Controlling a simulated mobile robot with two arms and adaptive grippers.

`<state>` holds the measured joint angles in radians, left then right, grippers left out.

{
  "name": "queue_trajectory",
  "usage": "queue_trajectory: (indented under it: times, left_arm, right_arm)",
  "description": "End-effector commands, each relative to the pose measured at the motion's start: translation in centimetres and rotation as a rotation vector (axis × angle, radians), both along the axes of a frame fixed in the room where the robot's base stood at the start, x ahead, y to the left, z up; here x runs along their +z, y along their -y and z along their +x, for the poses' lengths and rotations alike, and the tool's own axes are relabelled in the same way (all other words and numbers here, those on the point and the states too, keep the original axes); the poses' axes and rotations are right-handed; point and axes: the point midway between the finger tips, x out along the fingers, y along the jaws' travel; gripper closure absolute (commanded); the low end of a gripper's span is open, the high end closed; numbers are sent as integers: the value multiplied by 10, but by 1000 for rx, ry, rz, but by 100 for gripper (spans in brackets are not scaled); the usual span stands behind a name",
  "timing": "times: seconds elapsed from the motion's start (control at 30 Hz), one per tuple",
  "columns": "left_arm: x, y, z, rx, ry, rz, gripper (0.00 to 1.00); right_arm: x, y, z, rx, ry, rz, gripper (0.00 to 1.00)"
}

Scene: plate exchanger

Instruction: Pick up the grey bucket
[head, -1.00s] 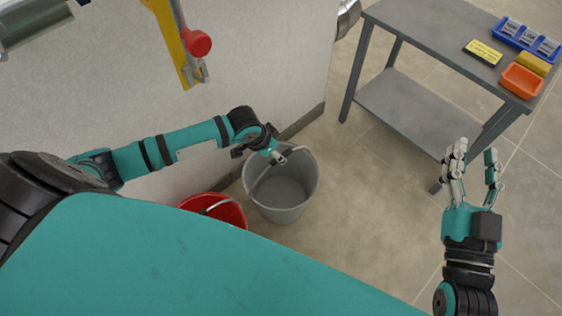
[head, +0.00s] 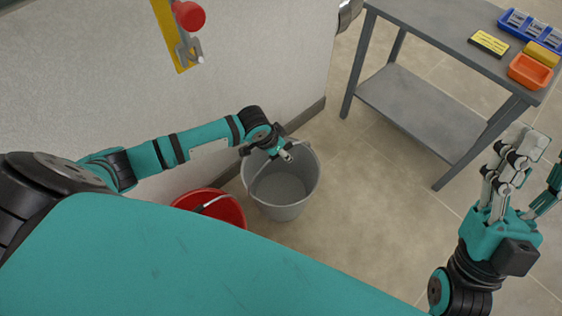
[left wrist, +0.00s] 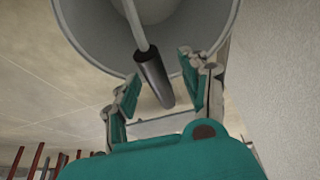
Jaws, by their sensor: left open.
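The grey bucket (head: 287,205) stands upright on the floor beside the wall in the head view. Its rim and wall also fill the top of the left wrist view (left wrist: 85,30). Its handle has a dark grip (left wrist: 152,78), which lies between the two fingers of my left gripper (left wrist: 157,92) in the left wrist view. The left gripper is open there. In the head view, my left gripper (head: 284,154) is over the bucket's rim, its fingers partly hidden by the wrist.
A red bucket (head: 222,212) stands close to the left of the grey one, partly hidden by my body. A grey table (head: 440,28) holds an orange bin (head: 530,72), a blue tray and yellow items. The floor between is clear.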

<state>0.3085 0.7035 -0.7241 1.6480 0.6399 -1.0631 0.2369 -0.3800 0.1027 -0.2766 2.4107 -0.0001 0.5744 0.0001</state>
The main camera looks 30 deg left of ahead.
Motion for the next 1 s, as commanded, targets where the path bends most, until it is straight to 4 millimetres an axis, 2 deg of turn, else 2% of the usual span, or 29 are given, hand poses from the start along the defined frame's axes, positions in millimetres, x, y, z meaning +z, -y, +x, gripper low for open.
queue_trajectory:
  times: [0.07, 0.37, 1.0]
  left_arm:
    - [0, 0, 0, 0, 0, 0, 61]
    - [0, 0, 0, 0, 0, 0, 100]
    - [2, 0, 1, 0, 4, -1, 100]
  right_arm:
    - [0, 0, 0, 0, -1, 0, 60]
    - [0, 0, 0, 0, -1, 0, 60]
    - [0, 0, 1, 0, -6, -2, 60]
